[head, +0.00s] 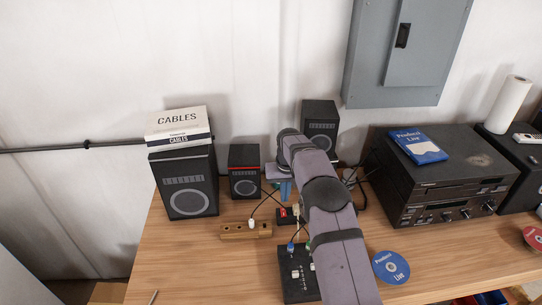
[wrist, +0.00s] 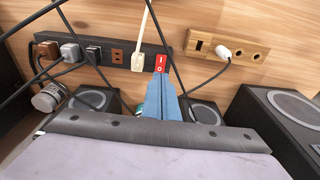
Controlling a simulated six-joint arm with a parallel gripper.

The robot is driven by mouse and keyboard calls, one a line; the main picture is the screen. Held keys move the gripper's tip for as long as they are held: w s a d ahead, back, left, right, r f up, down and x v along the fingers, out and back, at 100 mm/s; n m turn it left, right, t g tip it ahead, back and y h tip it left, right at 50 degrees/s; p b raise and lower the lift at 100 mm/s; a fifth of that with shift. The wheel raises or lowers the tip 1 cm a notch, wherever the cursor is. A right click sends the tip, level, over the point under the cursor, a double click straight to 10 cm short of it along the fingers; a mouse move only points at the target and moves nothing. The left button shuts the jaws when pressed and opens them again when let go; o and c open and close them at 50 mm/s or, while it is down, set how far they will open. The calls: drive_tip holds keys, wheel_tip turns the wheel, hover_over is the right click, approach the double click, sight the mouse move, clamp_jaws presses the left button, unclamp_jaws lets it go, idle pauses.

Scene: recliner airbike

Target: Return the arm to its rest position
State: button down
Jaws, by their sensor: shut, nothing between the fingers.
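My arm reaches forward over the wooden desk (head: 190,270) in the head view and hides part of what lies beneath it. My gripper (head: 286,193) points down over the desk, its blue fingers shut and empty. In the wrist view my gripper (wrist: 161,82) shows its closed fingertips close to a red rocker switch (wrist: 162,63) at the end of a black power strip (wrist: 118,54). I cannot tell whether the fingertips touch the switch. The power strip also shows in the head view (head: 283,217), partly behind my arm.
A wooden socket strip (head: 236,231) with a white plug lies left of my gripper. A black control box (head: 290,290) sits under my arm. Speakers (head: 186,183) stand behind, and a stereo stack (head: 440,180) is at right. Cables cross near my gripper. The desk's left front is mostly clear.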

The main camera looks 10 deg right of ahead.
drive_tip(key=shift+s, duration=0.1)
drive_tip(key=s+d+f+g+b, duration=0.1)
drive_tip(key=s+b, duration=0.6)
drive_tip(key=s, duration=3.2)
drive_tip(key=shift+d+g, duration=0.4)
drive_tip(key=shift+d, duration=0.4)
